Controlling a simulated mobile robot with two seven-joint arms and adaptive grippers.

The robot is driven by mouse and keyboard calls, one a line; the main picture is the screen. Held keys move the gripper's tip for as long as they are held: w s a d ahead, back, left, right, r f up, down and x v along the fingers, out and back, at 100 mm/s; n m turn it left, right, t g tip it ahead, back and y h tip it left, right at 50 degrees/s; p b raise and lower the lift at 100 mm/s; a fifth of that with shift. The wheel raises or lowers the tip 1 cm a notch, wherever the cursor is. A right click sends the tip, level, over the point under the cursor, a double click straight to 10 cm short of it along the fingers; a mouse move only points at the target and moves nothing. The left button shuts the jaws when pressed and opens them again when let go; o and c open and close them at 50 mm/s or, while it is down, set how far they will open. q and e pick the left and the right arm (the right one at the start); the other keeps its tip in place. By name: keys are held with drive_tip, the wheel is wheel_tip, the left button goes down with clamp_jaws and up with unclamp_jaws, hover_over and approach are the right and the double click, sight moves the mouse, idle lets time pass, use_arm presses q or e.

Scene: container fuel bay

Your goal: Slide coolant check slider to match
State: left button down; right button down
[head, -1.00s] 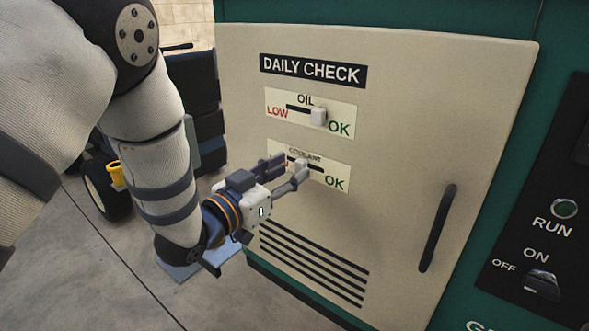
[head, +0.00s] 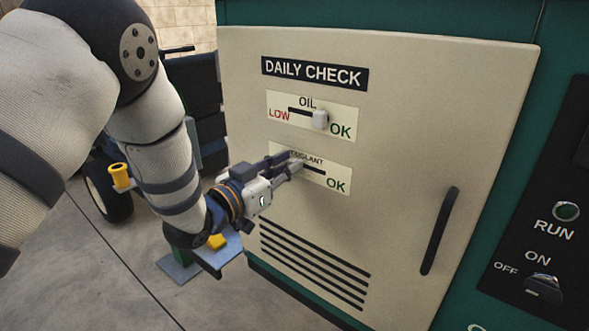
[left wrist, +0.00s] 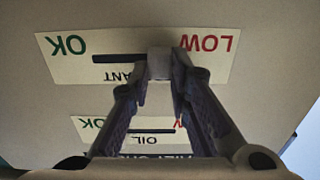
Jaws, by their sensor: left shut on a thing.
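The coolant slider's pale label (head: 336,172) is on the beige cabinet door, with a dark slot and green OK at its right. The left wrist view shows it upside down, with red LOW on its right. My left gripper (head: 293,163) is at the slot, shut on the grey coolant slider knob (left wrist: 160,62). The knob is toward the LOW end, and dark slot shows on its OK side. In the head view the fingers hide most of the knob and LOW. The oil slider knob (head: 320,119) above is near its OK end. My right gripper is not in view.
The door (head: 400,130) has a dark vertical handle (head: 438,230) at right and vent slots (head: 314,264) below. A black control panel (head: 540,235) with a RUN lamp and switch is farther right. The door face right of the coolant label is clear.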

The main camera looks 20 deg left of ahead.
use_arm(q)
drive_tip(key=shift+w+a, duration=0.25)
drive_tip(key=shift+a, duration=0.5)
drive_tip(key=c, duration=1.5)
unclamp_jaws()
drive_tip(key=v, duration=1.2)
